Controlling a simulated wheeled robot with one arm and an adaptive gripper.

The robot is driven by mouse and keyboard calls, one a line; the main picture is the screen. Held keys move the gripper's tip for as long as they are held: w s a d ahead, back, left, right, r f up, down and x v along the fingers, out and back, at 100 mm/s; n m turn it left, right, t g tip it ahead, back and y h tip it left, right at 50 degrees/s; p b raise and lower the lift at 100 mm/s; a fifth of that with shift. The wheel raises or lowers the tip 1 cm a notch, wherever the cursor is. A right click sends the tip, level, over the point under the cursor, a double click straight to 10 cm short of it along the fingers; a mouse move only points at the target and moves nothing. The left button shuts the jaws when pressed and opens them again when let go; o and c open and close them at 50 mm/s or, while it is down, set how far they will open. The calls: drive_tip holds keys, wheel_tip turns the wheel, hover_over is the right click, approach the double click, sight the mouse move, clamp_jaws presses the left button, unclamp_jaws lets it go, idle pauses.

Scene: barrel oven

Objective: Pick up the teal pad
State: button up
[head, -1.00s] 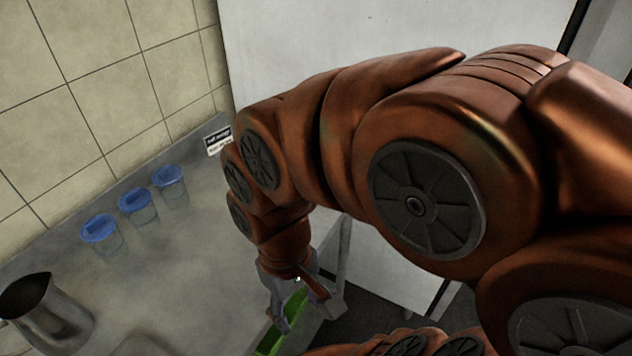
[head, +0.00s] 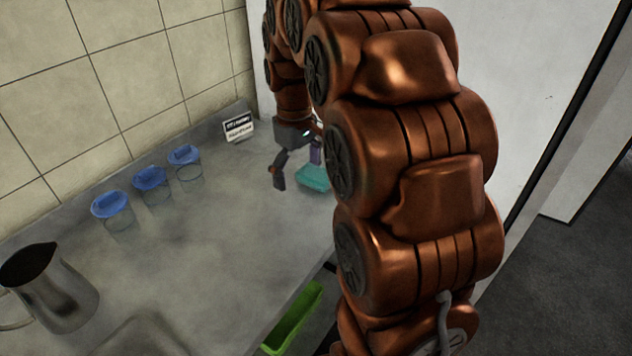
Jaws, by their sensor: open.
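The teal pad (head: 313,178) lies on the grey counter near its right side, partly hidden by my arm and gripper. My gripper (head: 297,180) is open and points down over the counter at the pad. One finger is left of the pad. The other finger is at the pad's upper edge, and I cannot tell whether it touches.
Three blue-lidded clear containers (head: 151,180) stand in a row along the tiled wall. A small sign (head: 238,128) stands behind them. A metal pitcher (head: 48,287) is at the lower left. A green bin (head: 293,318) is at the counter's front edge. Mid-counter is clear.

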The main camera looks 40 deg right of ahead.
drive_tip(key=n+b, duration=0.1)
drive_tip(key=b, duration=0.1)
hover_over(320, 174)
drive_tip(key=f, duration=0.3)
drive_tip(key=shift+s+a+f+t, duration=0.1)
drive_tip(key=shift+a+f+t, duration=0.1)
drive_tip(key=shift+f+t, duration=0.1)
drive_tip(key=shift+w+d+f, duration=0.15)
drive_tip(key=shift+w+d, duration=0.1)
drive_tip(key=shift+d, duration=0.25)
drive_tip(key=shift+a+f+p, duration=0.15)
drive_tip(key=shift+f+p, duration=0.15)
drive_tip(key=shift+f, duration=1.6)
drive_tip(key=shift+a+f+p, duration=0.15)
drive_tip(key=shift+f+p, duration=0.1)
drive_tip(key=shift+f, duration=1.65)
drive_tip(key=shift+c, duration=0.3)
drive_tip(key=c, duration=1.2)
drive_tip(key=shift+o, duration=0.2)
